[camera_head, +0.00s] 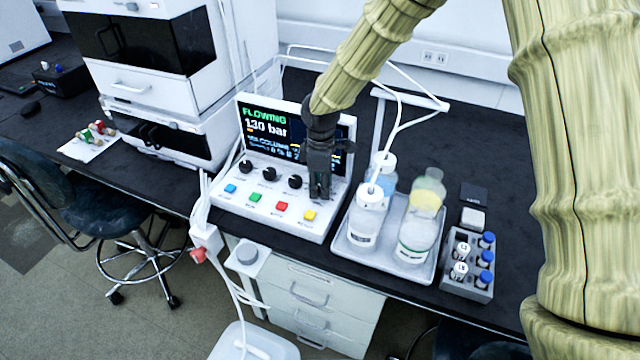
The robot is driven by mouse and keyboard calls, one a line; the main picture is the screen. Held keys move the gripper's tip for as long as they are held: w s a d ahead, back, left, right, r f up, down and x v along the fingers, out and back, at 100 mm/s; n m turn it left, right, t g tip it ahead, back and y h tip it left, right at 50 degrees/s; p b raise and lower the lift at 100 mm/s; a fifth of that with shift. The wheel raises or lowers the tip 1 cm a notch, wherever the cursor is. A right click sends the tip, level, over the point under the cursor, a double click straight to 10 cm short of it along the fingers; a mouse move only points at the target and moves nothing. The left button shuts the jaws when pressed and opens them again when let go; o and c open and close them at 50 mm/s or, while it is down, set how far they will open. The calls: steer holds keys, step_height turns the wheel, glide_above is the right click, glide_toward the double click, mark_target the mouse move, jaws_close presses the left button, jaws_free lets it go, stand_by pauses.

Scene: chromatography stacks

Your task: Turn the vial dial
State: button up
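A white control box (268,218) stands on the black bench with a tilted screen (262,125) reading "FLOWING" and "130 bar". Three black dials show in a row below the screen: a left one (245,166), a middle one (269,173) and a right one (295,181). Their labels are too small to read, so I cannot tell which is the vial dial. My gripper (319,192) points down at the right end of this row and covers whatever is there. I cannot tell whether its fingers are open, or touch or hold a dial.
Blue, green, red and yellow buttons (282,206) line the box's front. Close to its right, a white tray (433,262) holds several bottles with tubing. A grey vial rack (453,287) stands farther right. A white instrument (150,70) stands at back left.

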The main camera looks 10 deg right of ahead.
steer(key=c, duration=0.4)
steer(key=m+p, duration=0.2)
steer(key=m, duration=0.1)
steer(key=shift+w+r+m, duration=0.1)
steer(key=shift+r+m, duration=0.05)
steer(key=shift+m, duration=0.15)
steer(key=shift+w+d+m+p, duration=0.15)
steer(key=shift+m+p, duration=0.5)
steer(key=shift+m, duration=1.45)
steer(key=o, duration=1.1)
steer(key=shift+c, duration=0.2)
step_height(320, 180, up, 12)
